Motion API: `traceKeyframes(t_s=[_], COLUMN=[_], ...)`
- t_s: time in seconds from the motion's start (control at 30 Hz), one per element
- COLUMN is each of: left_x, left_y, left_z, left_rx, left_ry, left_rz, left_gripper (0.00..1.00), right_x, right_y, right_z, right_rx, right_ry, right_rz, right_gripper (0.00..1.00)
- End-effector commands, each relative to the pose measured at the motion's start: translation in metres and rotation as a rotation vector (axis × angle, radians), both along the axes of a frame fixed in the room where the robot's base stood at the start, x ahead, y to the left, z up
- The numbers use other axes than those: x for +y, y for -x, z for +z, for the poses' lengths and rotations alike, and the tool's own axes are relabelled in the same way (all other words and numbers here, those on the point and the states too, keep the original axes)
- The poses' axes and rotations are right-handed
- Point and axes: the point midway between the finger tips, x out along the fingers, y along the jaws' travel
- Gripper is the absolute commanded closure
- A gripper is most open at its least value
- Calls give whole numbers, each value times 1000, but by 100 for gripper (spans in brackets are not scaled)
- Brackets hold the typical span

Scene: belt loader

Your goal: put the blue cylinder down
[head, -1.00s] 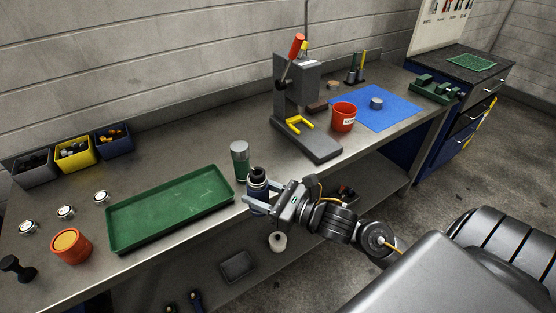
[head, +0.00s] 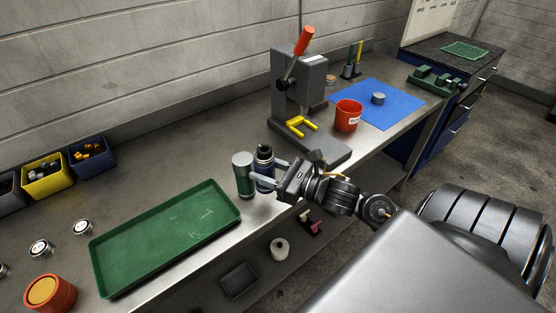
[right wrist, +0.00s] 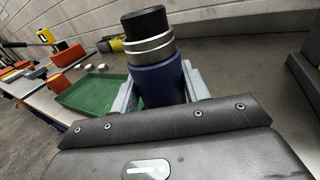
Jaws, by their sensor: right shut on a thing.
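The blue cylinder (head: 264,172), with a dark top, is upright in the jaws of my right gripper (head: 268,176). In the right wrist view the blue cylinder (right wrist: 158,82) stands between the two fingers, with silver rings and a black cap above its blue body. It is over the front part of the grey bench (head: 205,160). I cannot tell whether its base touches the bench. A green cylinder with a grey top (head: 243,176) stands close to its left; I cannot tell if they touch. My left gripper is not in view.
A green tray (head: 100,268) lies left of the cylinders. A grey press (head: 297,90) with a red-handled lever stands behind right. A red cup (head: 347,116) and a blue mat (head: 398,112) are further right. The bench behind the cylinders is clear.

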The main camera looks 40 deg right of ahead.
Motion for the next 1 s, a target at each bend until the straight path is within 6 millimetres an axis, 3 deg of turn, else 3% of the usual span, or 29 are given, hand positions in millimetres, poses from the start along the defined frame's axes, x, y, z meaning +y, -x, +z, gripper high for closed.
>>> traceKeyframes(t_s=[0.03, 0.2, 0.4, 0.53, 0.73, 0.87, 1.0], left_x=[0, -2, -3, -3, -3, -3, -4], left_y=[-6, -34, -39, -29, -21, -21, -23], left_z=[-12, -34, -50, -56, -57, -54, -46], left_rx=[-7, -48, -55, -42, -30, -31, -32], left_ry=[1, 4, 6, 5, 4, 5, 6], left_rz=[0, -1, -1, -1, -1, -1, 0], left_gripper=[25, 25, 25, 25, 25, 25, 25], right_x=[-25, -111, -174, -194, -202, -197, -178], right_y=[-1, 5, 18, 24, 27, 23, 8], right_z=[-4, 12, 44, 59, 68, 66, 58], right_rx=[-2, 2, -3, -6, -9, -10, -11], right_ry=[9, 14, 11, 5, 2, -1, -4], right_rz=[-28, -113, -175, -196, -205, -205, -203], right_gripper=[100, 100, 100, 100, 100, 100, 100])
